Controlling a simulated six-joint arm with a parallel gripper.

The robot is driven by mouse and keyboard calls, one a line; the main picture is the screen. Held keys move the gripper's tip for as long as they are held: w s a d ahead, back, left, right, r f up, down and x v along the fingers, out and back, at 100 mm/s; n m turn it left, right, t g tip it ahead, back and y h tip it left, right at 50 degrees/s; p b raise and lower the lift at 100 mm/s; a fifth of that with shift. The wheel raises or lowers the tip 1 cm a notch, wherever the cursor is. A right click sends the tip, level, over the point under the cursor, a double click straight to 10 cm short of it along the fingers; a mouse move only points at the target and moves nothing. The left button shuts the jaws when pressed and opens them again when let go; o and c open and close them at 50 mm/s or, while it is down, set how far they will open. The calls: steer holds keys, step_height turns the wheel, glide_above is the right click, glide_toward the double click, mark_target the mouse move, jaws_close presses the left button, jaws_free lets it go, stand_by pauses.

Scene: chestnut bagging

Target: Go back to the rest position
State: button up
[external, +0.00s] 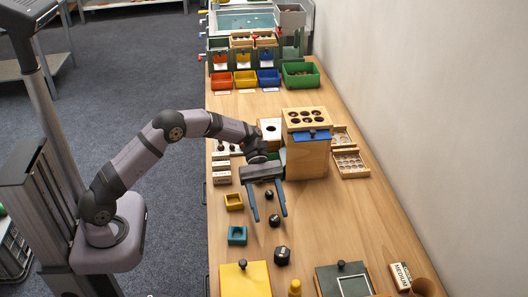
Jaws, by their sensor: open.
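My gripper (268,203) is open, with its two blue fingers apart and pointing toward the front of the wooden table (345,220). It appears empty. Small dark round pieces (269,195) and (274,220) lie near and between the fingers as seen here; I cannot tell the height of the fingers above the table. My arm reaches in from the left, over the table's left edge. A wooden box (306,155) with round holes in its top and a blue part on its front stands just behind and right of my gripper.
A yellow square holder (233,201) and a teal one (237,235) stand left of the fingers. Coloured bins (245,79) and a green bin (301,75) stand at the back.

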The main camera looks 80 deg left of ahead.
steer(key=s+d+r+m+y+p, duration=0.1)
steer(key=s+r+m+y+p, duration=0.4)
steer(key=s, duration=0.4)
steer(key=s+d+r+m+g+y+p, duration=0.1)
steer(key=s+r+m+y+p, duration=0.25)
steer(key=s+m+p, duration=0.45)
steer(key=s+r+m+y+p, duration=0.4)
steer(key=s+m+y+p, duration=0.15)
steer(key=s, duration=0.35)
step_height(320, 180, down, 23)
steer(key=b, duration=2.3)
steer(key=shift+d+m+h, duration=0.2)
steer(key=shift+m+h, duration=0.15)
steer(key=shift+h, duration=0.05)
stand_by(1.7)
